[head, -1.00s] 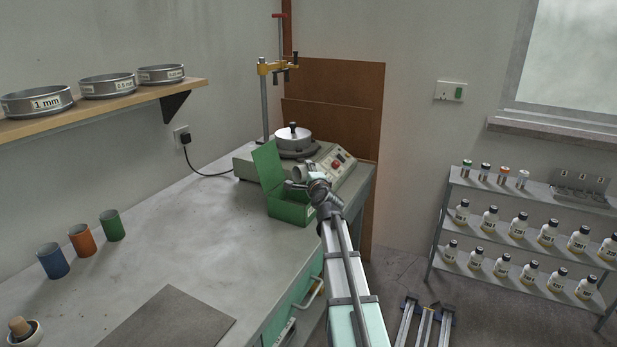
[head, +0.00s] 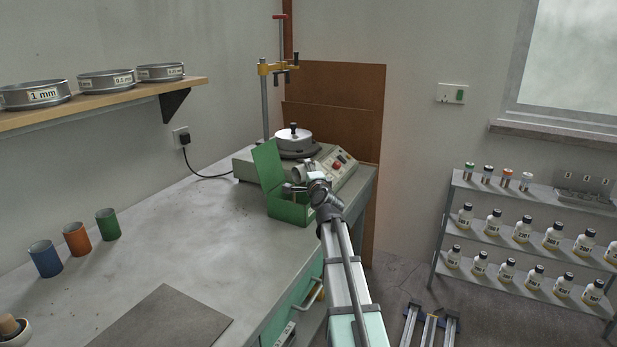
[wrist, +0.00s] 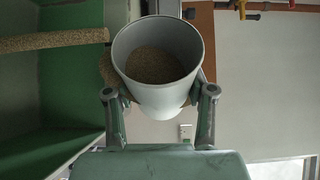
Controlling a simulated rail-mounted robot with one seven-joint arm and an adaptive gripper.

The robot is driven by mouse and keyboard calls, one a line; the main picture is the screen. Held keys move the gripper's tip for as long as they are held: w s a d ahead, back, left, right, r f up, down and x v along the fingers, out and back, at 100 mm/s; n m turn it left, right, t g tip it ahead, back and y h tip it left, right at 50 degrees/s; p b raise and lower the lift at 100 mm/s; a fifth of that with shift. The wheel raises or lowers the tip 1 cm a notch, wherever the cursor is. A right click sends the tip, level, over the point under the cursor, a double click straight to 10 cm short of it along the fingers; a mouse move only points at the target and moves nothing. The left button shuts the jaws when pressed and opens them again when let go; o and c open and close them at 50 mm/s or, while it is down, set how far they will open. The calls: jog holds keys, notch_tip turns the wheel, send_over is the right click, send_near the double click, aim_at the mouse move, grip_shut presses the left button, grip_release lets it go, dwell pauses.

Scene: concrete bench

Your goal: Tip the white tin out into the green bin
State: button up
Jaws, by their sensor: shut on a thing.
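My gripper (wrist: 158,108) is shut on the white tin (wrist: 162,97), with a finger on each side of it. In the wrist view the tin's mouth faces the camera and tan grains lie inside. The wrist picture is rolled, so the tin lies tilted on its side. The green bin (wrist: 62,150) fills the left of that view. A band of tan grains (wrist: 50,40) runs from beside the tin across the bin, like a falling stream. In the head view my gripper (head: 305,186) holds the tin (head: 299,174) above the bin (head: 290,211), whose lid stands open.
A beige machine (head: 340,165) with a lidded pan (head: 294,142) stands right behind the bin, with a clamp stand (head: 264,105) beyond. Blue (head: 46,260), orange (head: 76,239) and green (head: 108,225) cups stand at the left. The bench middle is clear.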

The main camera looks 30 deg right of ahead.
jog(key=shift+a+r+n+t+b, duration=0.25)
jog(key=shift+n+b, duration=0.55)
jog(key=shift+b, duration=1.8)
jog(key=shift+a+n+t+b, duration=0.2)
jog(key=shift+n+t+b, duration=0.45)
jog(key=shift+b, duration=1.95)
jog(key=shift+s+a+r+n+b, duration=0.2)
jog(key=shift+n+b, duration=0.5)
jog(key=shift+b, duration=1.3)
jog(key=shift+w+a+r+n+b, duration=0.2)
jog(key=shift+n+b, duration=0.45)
jog(key=shift+b, duration=1.3)
jog(key=shift+s+a+r+t+y+b, duration=0.15)
jog(key=shift+t+y+b, duration=0.15)
jog(key=shift+b, duration=0.15)
jog(key=shift+d+r+m+p, duration=0.15)
jog(key=shift+m+p, duration=0.25)
jog(key=shift+p, duration=1.8)
jog(key=shift+d+m+p, duration=0.2)
jog(key=shift+m+p, duration=0.1)
jog(key=shift+p, duration=0.7)
jog(key=p, duration=0.2)
jog(key=m+g+p, duration=0.1)
jog(key=p, duration=0.2)
jog(key=shift+d+f+m, duration=0.25)
jog(key=shift+f+m, duration=0.05)
jog(key=shift+f, duration=0.1)
jog(key=shift+p, duration=0.65)
